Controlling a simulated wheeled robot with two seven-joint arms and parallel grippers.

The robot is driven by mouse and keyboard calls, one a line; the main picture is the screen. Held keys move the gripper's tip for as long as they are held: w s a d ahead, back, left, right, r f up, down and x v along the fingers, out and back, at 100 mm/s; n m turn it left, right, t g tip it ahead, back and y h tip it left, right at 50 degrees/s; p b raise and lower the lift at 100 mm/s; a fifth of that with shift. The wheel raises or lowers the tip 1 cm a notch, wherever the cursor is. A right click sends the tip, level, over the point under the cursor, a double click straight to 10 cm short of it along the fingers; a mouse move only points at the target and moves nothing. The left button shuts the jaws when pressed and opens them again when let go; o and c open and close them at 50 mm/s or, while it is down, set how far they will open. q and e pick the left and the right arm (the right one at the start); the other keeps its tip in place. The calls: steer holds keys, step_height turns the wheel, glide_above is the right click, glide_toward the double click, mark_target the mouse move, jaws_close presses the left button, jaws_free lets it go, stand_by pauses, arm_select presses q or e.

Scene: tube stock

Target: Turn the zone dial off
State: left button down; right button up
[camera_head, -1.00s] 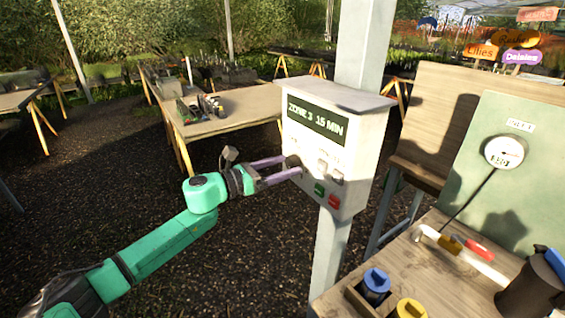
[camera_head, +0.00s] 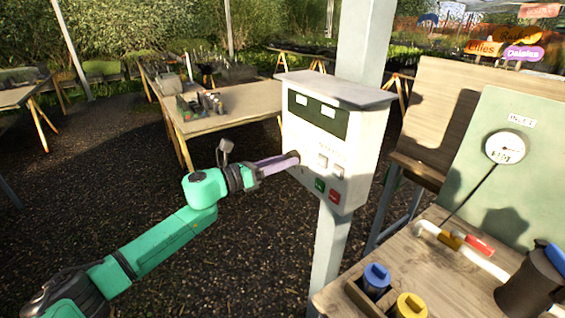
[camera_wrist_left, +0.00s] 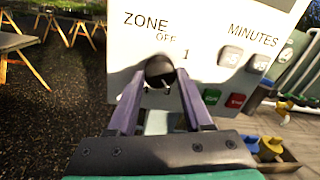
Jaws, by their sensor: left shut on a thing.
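The control box (camera_head: 350,135) is a pale box on a grey post. Its dark display (camera_head: 318,114) shows two small light marks and no zone text. The zone dial (camera_wrist_left: 159,71) is a round black knob under the words ZONE and OFF in the left wrist view. My left gripper (camera_head: 291,160) is shut on the dial from the left, its purple fingers on either side of it. The fingers also show in the left wrist view (camera_wrist_left: 160,88). A light line on the dial is partly visible, but its exact setting is hard to tell. My right gripper is not in view.
Green (camera_head: 320,184) and red (camera_head: 335,197) buttons and two pale minutes buttons sit right of the dial. A bench (camera_head: 412,255) with blue and yellow capped things, a pipe and a gauge (camera_head: 505,147) stands at right. Open gravel lies left.

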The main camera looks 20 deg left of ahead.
arm_select(q)
steer(key=shift+d+n+t+y+p, duration=0.1)
steer(key=shift+n+t+y+p, duration=0.25)
steer(key=shift+n+p, duration=4.65)
steer(key=shift+d+n+t+y+p, duration=0.2)
steer(key=shift+n+p, duration=0.8)
steer(key=shift+n, duration=8)
steer(key=shift+a, duration=0.15)
steer(key=shift+s, duration=0.1)
steer(key=shift+c, duration=1.6)
jaws_free()
